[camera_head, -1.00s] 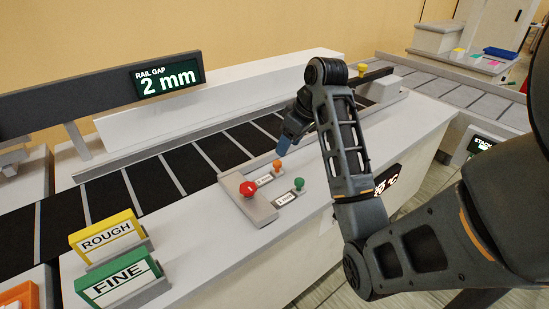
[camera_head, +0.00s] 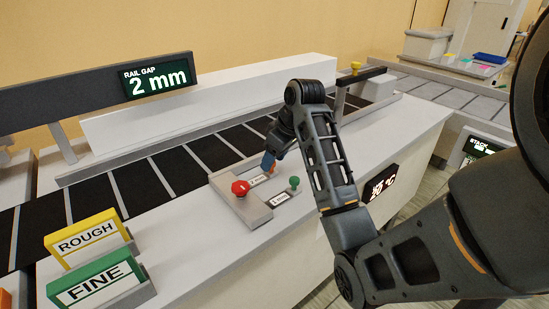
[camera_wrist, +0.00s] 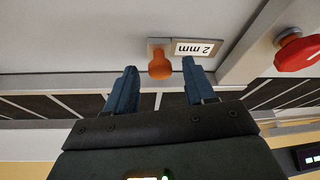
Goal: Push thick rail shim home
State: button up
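A shim with an orange knob (camera_wrist: 160,64) and a plate marked 2 mm (camera_wrist: 192,48) lies by the rail; its plate also shows in the head view (camera_head: 261,180). A second shim with a green knob (camera_head: 294,182) lies beside it on the right, its label too small to read. My gripper (camera_wrist: 159,68) is open, with one blue finger on each side of the orange knob and a gap at both sides. In the head view my gripper (camera_head: 268,160) mostly hides the orange knob. The display (camera_head: 160,79) reads RAIL GAP 2 mm.
Yellow ROUGH (camera_head: 87,238) and green FINE (camera_head: 96,281) blocks stand at the front left. A dark slatted belt (camera_head: 140,187) runs behind.

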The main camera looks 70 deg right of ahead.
aim_at(261, 183)
grip_shut()
dwell(0.4)
jog(key=w+a+p, duration=0.1)
jog(key=a, duration=0.1)
jog(key=w+a+p, duration=0.1)
jog(key=shift+w+a+r, duration=0.1)
jog(key=shift+a, duration=0.25)
jog(key=shift+w+a, duration=0.15)
jog(key=shift+a, duration=0.1)
jog(key=shift+o, duration=0.2)
grip_release()
